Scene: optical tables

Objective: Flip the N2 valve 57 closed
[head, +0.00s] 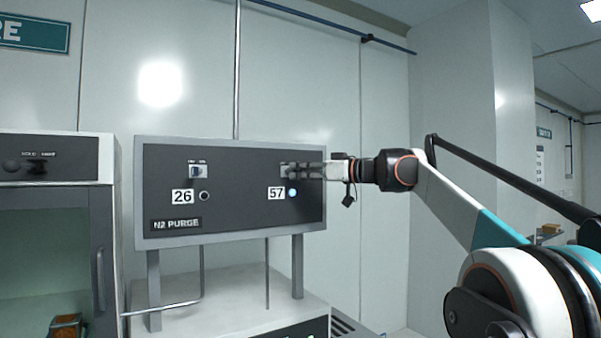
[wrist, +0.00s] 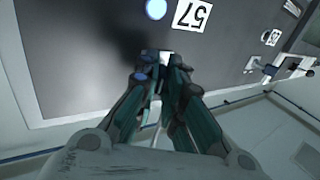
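The N2 purge panel (head: 160,158) is a dark board in a grey frame. Valve 57's switch plate (head: 284,170) is on its right half, above the "57" label (head: 276,193) and a glowing blue light (head: 293,193). My gripper (head: 292,171) reaches in from the right and covers most of the switch. In the wrist view, my gripper's fingertips (wrist: 162,70) converge at the pale switch plate (wrist: 157,56), below the blue light (wrist: 155,9) and the 57 label (wrist: 191,14). The lever's position is hidden, and I cannot tell whether the fingers grip it.
Valve 26's switch (head: 195,171), with its label (head: 182,196) and an unlit lamp (head: 204,196), sits left on the panel. A glass-fronted cabinet (head: 105,160) stands further left.

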